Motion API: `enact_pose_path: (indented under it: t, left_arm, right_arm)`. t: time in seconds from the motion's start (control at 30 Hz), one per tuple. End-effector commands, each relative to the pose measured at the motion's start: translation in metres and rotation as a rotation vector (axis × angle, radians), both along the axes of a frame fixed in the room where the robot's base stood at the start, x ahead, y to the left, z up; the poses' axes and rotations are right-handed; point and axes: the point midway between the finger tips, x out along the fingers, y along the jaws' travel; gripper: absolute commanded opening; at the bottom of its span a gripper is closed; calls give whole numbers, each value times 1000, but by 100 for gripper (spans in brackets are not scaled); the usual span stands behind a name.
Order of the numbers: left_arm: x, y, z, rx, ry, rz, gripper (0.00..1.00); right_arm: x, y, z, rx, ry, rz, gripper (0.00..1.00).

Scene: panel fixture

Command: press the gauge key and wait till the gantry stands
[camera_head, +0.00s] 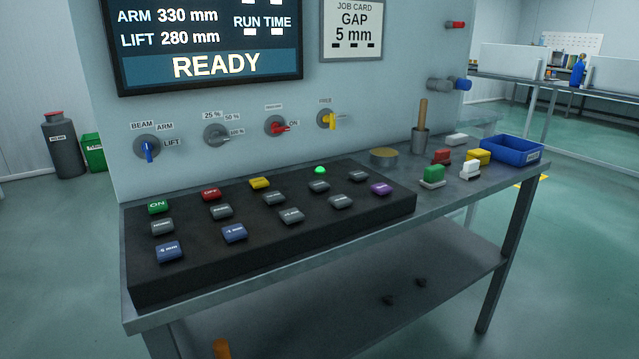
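A black key panel (345,215) lies sloped on a grey metal bench. It bears a green ON key (158,206), a red OFF key (210,194), a yellow key (260,183), a lit green dome (320,170), several grey keys, two blue keys (234,232) and a purple key (381,188). Most small key labels are too blurred to read, so I cannot tell which is the gauge key. The wall screen (209,40) reads ARM 330 mm, LIFT 280 mm, READY. No gantry is recognisable. Neither of my grippers is in view.
Knobs with blue (148,150), grey, red (277,126) and yellow handles sit on the wall above the panel. A job card (351,30) reads GAP 5 mm. Right of the panel stand a brass disc (384,157), a cup with a wooden handle, coloured blocks and a blue tray (512,151).

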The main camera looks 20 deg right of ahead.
Motion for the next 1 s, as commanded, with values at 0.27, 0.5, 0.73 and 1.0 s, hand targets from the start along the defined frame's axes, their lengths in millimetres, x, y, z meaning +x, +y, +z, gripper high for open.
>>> enact_pose_path:
  t: [0.27, 0.5, 0.73, 1.0]
  left_arm:
    - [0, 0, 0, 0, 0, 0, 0]
    - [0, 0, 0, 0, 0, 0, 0]
    - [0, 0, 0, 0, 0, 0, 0]
    - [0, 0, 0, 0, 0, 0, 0]
  right_arm:
    - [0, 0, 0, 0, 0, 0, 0]
    - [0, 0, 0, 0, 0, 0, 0]
    - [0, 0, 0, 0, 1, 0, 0]
    - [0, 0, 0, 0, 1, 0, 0]
